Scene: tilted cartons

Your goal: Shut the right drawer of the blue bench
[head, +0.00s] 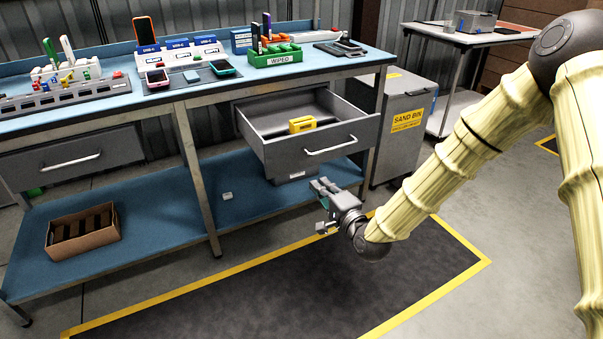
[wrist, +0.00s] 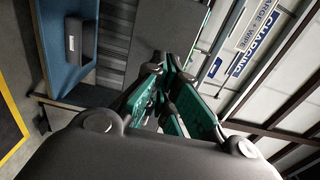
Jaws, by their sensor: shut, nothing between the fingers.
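The right drawer (head: 325,158) of the blue bench (head: 330,72) is pulled out toward me, its inside visible. It has a grey front with a pale bar handle (head: 331,146). A yellow object (head: 302,125) lies inside it. My gripper (head: 321,190) is below and in front of the drawer front in the head view, apart from the handle as far as I can tell. Its fingers are shut and empty; they also show in the wrist view (wrist: 160,72). The left drawer (head: 65,160) is closed.
A grey sand bin (head: 405,150) stands right of the bench. A cardboard box (head: 82,232) sits on the lower blue shelf (head: 150,228). Phones, chargers and a green rack (head: 275,56) cover the bench top. The dark floor mat (head: 300,285) ahead is clear.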

